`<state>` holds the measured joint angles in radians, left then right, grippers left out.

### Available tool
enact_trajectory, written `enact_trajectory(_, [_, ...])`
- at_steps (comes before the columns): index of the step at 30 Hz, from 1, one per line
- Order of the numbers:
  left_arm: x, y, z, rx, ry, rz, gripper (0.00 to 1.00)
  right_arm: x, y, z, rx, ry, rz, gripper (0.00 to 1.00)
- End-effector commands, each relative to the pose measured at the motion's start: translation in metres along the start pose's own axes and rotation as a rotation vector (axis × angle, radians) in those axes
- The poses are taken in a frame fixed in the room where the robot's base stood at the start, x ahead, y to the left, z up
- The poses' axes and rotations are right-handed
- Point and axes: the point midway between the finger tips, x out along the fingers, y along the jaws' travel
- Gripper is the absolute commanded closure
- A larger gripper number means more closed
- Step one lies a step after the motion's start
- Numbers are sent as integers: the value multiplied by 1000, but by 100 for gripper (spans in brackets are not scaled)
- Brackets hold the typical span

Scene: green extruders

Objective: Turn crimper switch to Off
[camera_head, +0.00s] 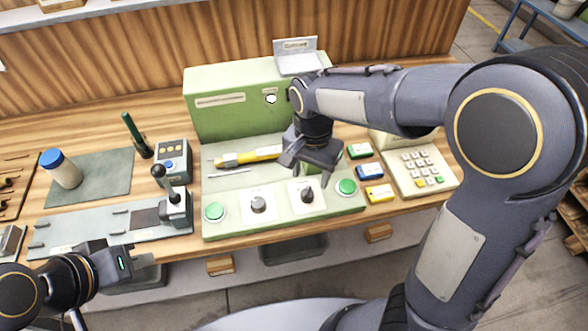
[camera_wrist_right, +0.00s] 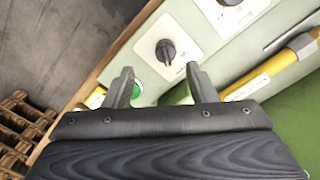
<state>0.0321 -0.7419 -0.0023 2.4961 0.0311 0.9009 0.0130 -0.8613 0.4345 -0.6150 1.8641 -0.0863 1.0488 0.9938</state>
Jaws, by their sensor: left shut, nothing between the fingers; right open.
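A green machine (camera_head: 232,78) stands on the bench. Its front panel carries two dark rotary switches on white plates, the left switch (camera_head: 259,204) and the right switch (camera_head: 307,194). I cannot read their labels, so I cannot tell which is the crimper switch. My right gripper (camera_head: 310,166) is open and empty above the panel, behind the right switch. In the right wrist view, the right switch (camera_wrist_right: 166,52) lies ahead of the open fingers (camera_wrist_right: 158,78), apart from them; the left switch (camera_wrist_right: 231,2) is cut off. My left gripper (camera_head: 143,262) is shut and empty at the bench's front left.
Green buttons (camera_head: 214,211) and (camera_head: 346,187) flank the switches. A yellow tool (camera_head: 250,155) lies behind them. Small coloured boxes (camera_head: 369,172) and a keypad (camera_head: 420,168) stand to the right. A joystick (camera_head: 174,195) and a blue-capped jar (camera_head: 62,170) are to the left.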

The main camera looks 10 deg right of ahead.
Motion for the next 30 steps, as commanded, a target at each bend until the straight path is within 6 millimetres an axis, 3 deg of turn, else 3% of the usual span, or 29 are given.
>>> enact_trajectory(7, [1, 0, 1, 0, 0, 0, 100, 16, -8, -1, 25, 33, 37, 48])
enact_trajectory(18, [3, -1, 2, 0, 0, 0, 100, 72, -6, -3, 23, 31, 35, 48])
enact_trajectory(30, [3, -1, 2, 0, 0, 0, 100, 81, -6, -3, 22, 31, 31, 48])
